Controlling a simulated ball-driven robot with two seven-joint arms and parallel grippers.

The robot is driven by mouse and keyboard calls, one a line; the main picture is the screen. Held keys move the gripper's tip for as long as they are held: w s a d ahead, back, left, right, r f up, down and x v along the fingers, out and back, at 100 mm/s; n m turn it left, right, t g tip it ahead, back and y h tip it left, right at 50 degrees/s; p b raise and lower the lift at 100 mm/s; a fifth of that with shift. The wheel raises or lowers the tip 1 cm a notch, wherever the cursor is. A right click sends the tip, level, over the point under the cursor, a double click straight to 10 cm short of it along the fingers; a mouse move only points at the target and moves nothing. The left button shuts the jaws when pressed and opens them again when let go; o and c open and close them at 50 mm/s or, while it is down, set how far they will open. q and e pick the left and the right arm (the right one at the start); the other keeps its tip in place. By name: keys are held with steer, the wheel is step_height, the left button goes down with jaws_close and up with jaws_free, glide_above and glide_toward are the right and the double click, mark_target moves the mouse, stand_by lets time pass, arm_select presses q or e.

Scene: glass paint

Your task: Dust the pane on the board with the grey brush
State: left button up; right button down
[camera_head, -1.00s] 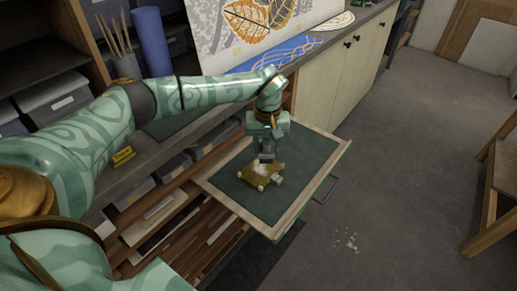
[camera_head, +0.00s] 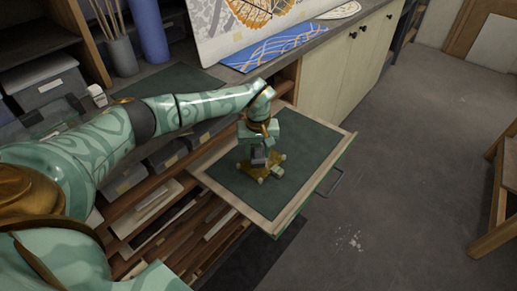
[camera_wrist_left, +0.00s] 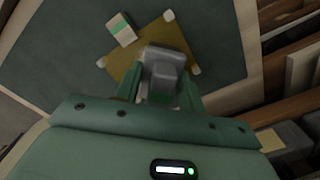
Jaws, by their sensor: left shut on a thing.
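The amber pane (camera_head: 264,176) lies on the dark green board (camera_head: 303,150), with small white pieces at its corners. My left gripper (camera_head: 258,160) is over the pane and hides much of it. It is shut on the grey brush (camera_wrist_left: 165,62), which shows between the fingers in the left wrist view. There the amber pane (camera_wrist_left: 125,63) spreads under the brush; whether the bristles touch it I cannot tell. The part of the pane in sight looks plain amber, and the part under the brush is hidden. My right gripper is not in view.
A small white and green block (camera_head: 277,172) lies at the pane's edge. The board has a pale wooden rim (camera_head: 322,180) and juts out from the cabinet. A counter behind holds a patterned panel (camera_head: 262,15), a blue roll (camera_head: 150,32) and a brush pot (camera_head: 121,55).

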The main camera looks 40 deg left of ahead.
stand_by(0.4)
arm_select(q)
steer(key=shift+f+b, duration=0.45)
steer(key=shift+f, duration=0.5)
